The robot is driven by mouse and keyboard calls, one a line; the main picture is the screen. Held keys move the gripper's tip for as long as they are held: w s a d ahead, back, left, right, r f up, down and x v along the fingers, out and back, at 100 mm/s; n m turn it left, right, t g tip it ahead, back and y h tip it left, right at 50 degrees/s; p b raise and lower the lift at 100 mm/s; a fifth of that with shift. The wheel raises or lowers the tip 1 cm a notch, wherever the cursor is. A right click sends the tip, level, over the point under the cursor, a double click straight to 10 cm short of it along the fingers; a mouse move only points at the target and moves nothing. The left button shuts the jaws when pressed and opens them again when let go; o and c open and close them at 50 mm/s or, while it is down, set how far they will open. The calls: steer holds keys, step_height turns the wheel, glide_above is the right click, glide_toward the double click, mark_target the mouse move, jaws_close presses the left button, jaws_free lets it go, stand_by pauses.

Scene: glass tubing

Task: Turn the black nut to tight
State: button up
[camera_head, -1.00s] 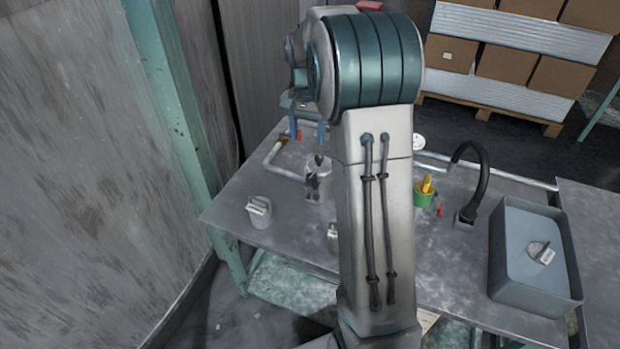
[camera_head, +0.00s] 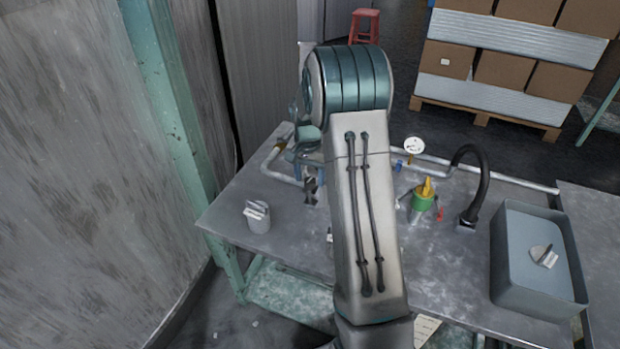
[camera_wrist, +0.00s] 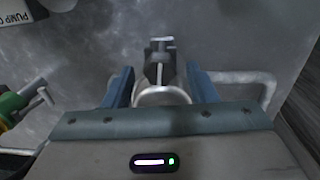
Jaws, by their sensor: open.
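My gripper (camera_wrist: 160,70) shows in the wrist view with its two blue fingers apart. Between and below them is a dark grey piece with a pale upright part (camera_wrist: 160,58), above a pale round rim (camera_wrist: 162,96). I cannot tell whether the fingers touch either one. The same dark piece (camera_head: 311,190) shows in the head view just below my gripper, on the left part of the table. I cannot make out the black nut for certain; it may be this dark piece or be hidden by my arm.
A grey canister (camera_head: 257,217) stands at the table's left. Pale piping (camera_head: 279,176) runs along the left and back.

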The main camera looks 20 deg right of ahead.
steer(key=shift+f, duration=0.4)
steer(key=c, duration=1)
steer(key=shift+m, duration=1.5)
steer(key=o, duration=1)
